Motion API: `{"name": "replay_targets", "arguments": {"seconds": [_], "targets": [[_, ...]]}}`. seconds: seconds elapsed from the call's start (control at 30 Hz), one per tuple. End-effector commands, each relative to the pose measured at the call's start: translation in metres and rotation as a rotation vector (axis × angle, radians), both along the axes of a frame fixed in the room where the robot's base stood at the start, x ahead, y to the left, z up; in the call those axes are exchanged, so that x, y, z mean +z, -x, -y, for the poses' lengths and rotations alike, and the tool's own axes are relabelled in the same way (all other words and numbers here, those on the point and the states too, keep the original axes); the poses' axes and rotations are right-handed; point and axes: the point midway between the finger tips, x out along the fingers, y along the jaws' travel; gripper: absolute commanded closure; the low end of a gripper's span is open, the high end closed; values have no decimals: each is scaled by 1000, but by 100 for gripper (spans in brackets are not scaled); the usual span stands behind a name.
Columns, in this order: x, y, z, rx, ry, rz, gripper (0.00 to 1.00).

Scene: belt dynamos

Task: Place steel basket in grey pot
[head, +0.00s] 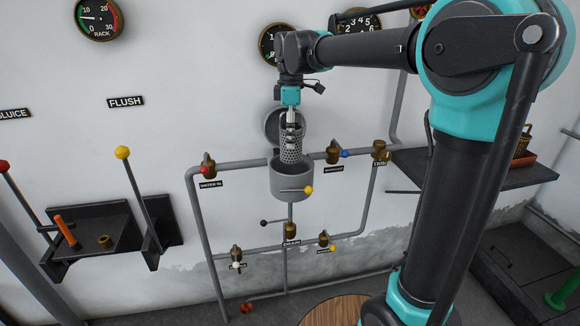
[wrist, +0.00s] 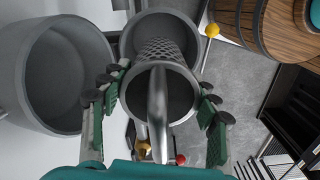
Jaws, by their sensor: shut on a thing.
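The steel basket (head: 291,150), a perforated cylinder with a handle, hangs upright below my gripper (head: 291,108). The pot's rim (wrist: 190,25) shows behind the basket in the wrist view.
The pot's round lid (head: 276,124) stands open against the wall behind the basket; it looms at left in the wrist view (wrist: 60,75). Pipes with brass valves (head: 333,152) flank the pot. A dark shelf (head: 470,168) is at right, and levers (head: 135,180) are at left.

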Motion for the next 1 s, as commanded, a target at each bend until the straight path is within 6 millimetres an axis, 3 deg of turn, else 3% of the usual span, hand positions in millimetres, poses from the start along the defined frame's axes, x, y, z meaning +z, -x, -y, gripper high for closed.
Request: {"name": "replay_targets", "arguments": {"seconds": [0.1, 0.3, 0.53, 0.77, 1.0], "targets": [[-29, 0, 0, 0, 0, 0, 82], [-61, 0, 0, 0, 0, 0, 82], [-75, 0, 0, 0, 0, 0, 82], [-104, 0, 0, 0, 0, 0, 82], [-106, 0, 0, 0, 0, 0, 82]]}}
